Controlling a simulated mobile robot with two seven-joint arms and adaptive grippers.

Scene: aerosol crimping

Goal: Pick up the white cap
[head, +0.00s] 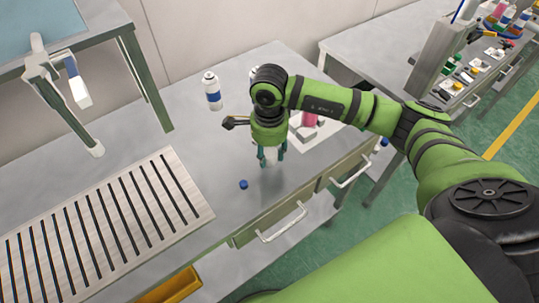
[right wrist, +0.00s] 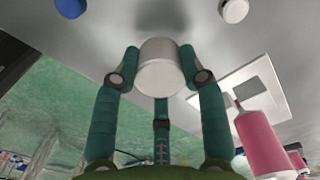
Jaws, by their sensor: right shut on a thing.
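My right gripper (head: 271,157) points down over the grey table, right of the blue cap. In the right wrist view its teal fingers (right wrist: 160,78) are closed around a white cap (right wrist: 160,66), which sits between the fingertips. A dark shadow lies on the table beyond the cap; its exact height is unclear. A second white round cap (right wrist: 234,10) lies at the top edge of the right wrist view. My left gripper is not in view.
A blue cap (head: 243,184) lies on the table (head: 180,130); a white-and-blue can (head: 212,90) stands behind. A pink container (right wrist: 257,142) is close to the right of my gripper. A slotted panel (head: 100,225) lies left. Drawer handles (head: 282,222) stick out in front.

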